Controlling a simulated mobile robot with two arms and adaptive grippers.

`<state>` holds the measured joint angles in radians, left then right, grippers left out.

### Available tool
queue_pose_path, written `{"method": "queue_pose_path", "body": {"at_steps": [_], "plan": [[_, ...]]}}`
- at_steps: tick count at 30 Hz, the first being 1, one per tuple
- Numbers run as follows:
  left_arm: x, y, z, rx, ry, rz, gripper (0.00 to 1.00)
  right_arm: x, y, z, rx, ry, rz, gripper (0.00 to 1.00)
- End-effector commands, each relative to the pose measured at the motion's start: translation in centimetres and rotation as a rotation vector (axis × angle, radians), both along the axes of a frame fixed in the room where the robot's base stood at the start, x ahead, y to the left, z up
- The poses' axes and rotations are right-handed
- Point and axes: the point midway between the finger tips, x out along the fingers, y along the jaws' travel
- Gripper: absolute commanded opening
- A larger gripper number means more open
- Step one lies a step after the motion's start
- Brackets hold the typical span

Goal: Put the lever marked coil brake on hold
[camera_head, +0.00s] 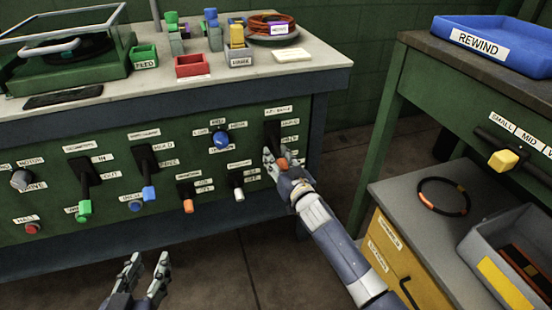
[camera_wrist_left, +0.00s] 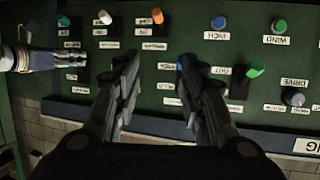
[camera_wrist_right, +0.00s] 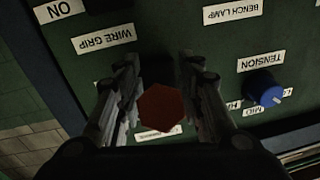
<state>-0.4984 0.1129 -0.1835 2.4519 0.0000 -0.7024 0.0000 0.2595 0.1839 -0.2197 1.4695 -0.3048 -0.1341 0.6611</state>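A lever with an orange-red handle (camera_head: 283,163) hangs from a black plate at the right of the green panel; its name and position labels are too small to read. In the right wrist view the red handle (camera_wrist_right: 160,107) lies between the fingers of my right gripper (camera_wrist_right: 158,75), which stand apart on either side of it. A blue-handled lever (camera_head: 149,193) points down beside labels that seem to read HOLD and FREE. I cannot read which lever is marked coil brake. My left gripper (camera_head: 145,268) is open and empty, below and in front of the panel.
Close to the right gripper are a blue tension knob (camera_wrist_right: 264,90) and a white-tipped switch (camera_head: 238,194). A green-handled lever (camera_head: 84,208) and an orange-tipped switch (camera_head: 188,205) are further left. A side table with a blue REWIND tray (camera_head: 490,47) stands right.

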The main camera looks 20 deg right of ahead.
Motion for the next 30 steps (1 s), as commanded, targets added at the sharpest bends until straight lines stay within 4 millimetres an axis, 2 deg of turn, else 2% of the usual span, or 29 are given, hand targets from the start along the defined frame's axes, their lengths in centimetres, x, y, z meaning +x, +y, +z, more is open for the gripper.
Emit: {"method": "queue_pose_path", "body": {"at_steps": [6, 14, 19, 30], "plan": [[0.49, -0.28, 1.08, -0.014, -0.057, -0.003, 0.38, 0.82, 0.12, 0.03, 0.0, 0.0, 0.0, 0.35], [0.52, -0.3, 1.2, -0.015, -0.062, -0.004, 0.38, 0.85, 0.13, 0.05, 0.0, 0.0, 0.0, 0.35], [0.52, -0.29, 1.2, -0.014, -0.061, -0.003, 0.38, 0.84, 0.13, 0.03, 0.0, 0.0, 0.0, 0.0], [0.53, -0.27, 1.21, -0.014, -0.061, -0.003, 0.38, 0.8, 0.12, -0.04, -0.001, 0.001, 0.0, 0.0]]}}
